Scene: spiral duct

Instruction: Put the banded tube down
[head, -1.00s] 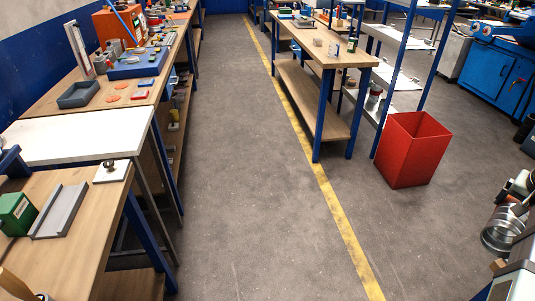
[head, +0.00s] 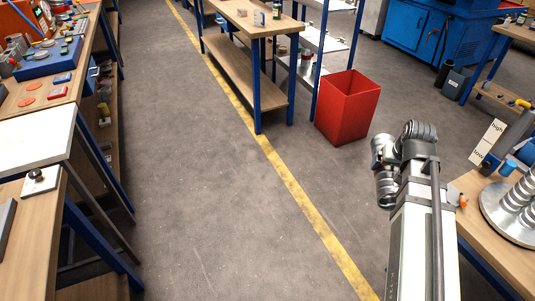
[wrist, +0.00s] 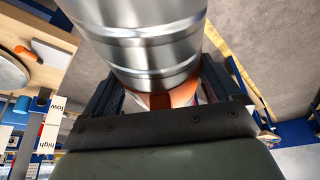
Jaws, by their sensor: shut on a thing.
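The banded tube (wrist: 150,45) is shiny grey metal with raised bands and fills the top middle of the wrist view. My gripper (wrist: 158,98) is shut on it, with dark fingers on either side and an orange-red patch between them. The far end of the tube is out of the wrist view. In the head view my arm rises at the right of centre over the floor; the tube cannot be clearly told there.
A wooden bench (head: 502,262) at right carries a round metal plate with ribbed pieces (head: 515,208) and a high/low sign (head: 487,142). A red bin (head: 347,108) stands on the floor beyond my arm. Benches line the left. The floor (head: 215,200) between is clear.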

